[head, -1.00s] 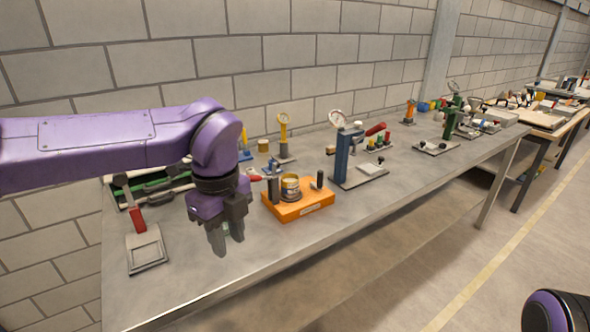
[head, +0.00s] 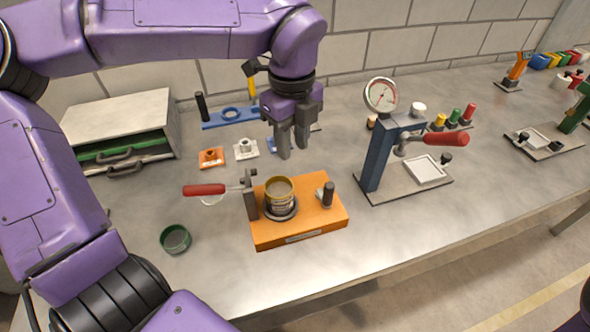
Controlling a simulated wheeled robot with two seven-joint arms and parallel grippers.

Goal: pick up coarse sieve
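No label marks the coarse sieve, so I cannot tell for sure which piece it is. A small round green-rimmed cup (head: 175,239), dark inside, stands alone on the bench at the front left. A brass-rimmed round can (head: 279,194) sits in a dark ring on the orange base (head: 297,228). My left gripper (head: 292,152) points down above the bench behind the orange base, apart from both. Its fingers look slightly apart, with nothing seen between them. My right gripper is out of view.
A red-handled lever (head: 205,190) sticks out left of the orange base. A blue press with a dial gauge (head: 381,97) stands to the right. A grey drawer cabinet (head: 122,125) is at the back left. Small orange, white and blue fixtures lie behind. The bench front is clear.

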